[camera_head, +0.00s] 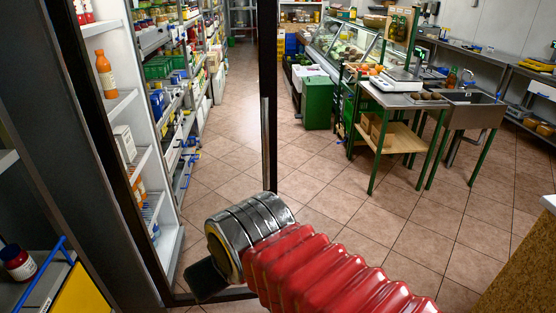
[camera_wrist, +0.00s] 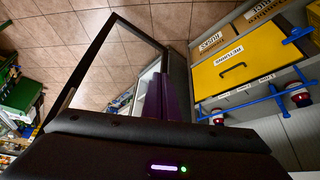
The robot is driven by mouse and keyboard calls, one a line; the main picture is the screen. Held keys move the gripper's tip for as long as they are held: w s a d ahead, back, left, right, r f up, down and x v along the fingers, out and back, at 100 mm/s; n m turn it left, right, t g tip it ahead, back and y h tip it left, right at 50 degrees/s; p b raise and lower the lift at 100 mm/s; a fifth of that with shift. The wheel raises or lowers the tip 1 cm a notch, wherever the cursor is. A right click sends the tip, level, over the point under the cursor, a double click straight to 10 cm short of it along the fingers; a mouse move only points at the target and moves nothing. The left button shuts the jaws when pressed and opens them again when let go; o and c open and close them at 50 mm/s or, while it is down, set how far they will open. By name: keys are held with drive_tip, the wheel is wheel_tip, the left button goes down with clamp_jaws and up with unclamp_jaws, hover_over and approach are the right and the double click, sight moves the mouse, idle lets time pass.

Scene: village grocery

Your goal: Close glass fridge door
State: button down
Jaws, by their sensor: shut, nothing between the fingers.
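The glass fridge door (camera_head: 268,120) stands open in the head view, a dark-framed clear pane with the shop aisle showing through it. Its upright edge runs down the middle of the picture and its lower rail passes behind my arm. In the wrist view the door frame (camera_wrist: 82,68) slants across the upper left. My gripper (camera_head: 205,281) is a dark shape beyond the silver cuff, low near the door's bottom rail; whether it touches is unclear. In the wrist view its purple fingers (camera_wrist: 160,98) are together and empty, in front of the door.
White shelves with goods (camera_head: 118,105) show at left. A yellow drawer labelled RETURNS (camera_wrist: 238,66) with blue rails is at right in the wrist view. A green-legged table (camera_head: 400,100) and sink (camera_head: 472,98) stand at right. Tiled floor (camera_head: 350,205) is clear in the middle.

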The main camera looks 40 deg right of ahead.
drive_tip(key=shift+w, duration=0.1)
drive_tip(key=w+d+f+m+t+h, duration=0.1)
drive_tip(key=w+d+f+t+h, duration=0.15)
drive_tip(key=w+d, duration=0.6)
drive_tip(key=w+d+f+m+t+h, duration=0.1)
drive_tip(key=w+d+m+t, duration=0.15)
drive_tip(key=w+d, duration=0.6)
drive_tip(key=w+d+f+m+t+h, duration=0.1)
drive_tip(key=d+f+t+h, duration=0.1)
drive_tip(key=d, duration=0.5)
drive_tip(key=w+d+f+m+t+h, duration=0.1)
drive_tip(key=w+d+t+h, duration=0.1)
drive_tip(key=d, duration=0.5)
drive_tip(key=shift+w+d+f+t+h, duration=0.3)
drive_tip(key=shift+f+t+h, duration=0.15)
drive_tip(key=shift+h, duration=0.3)
drive_tip(key=shift+m, duration=0.25)
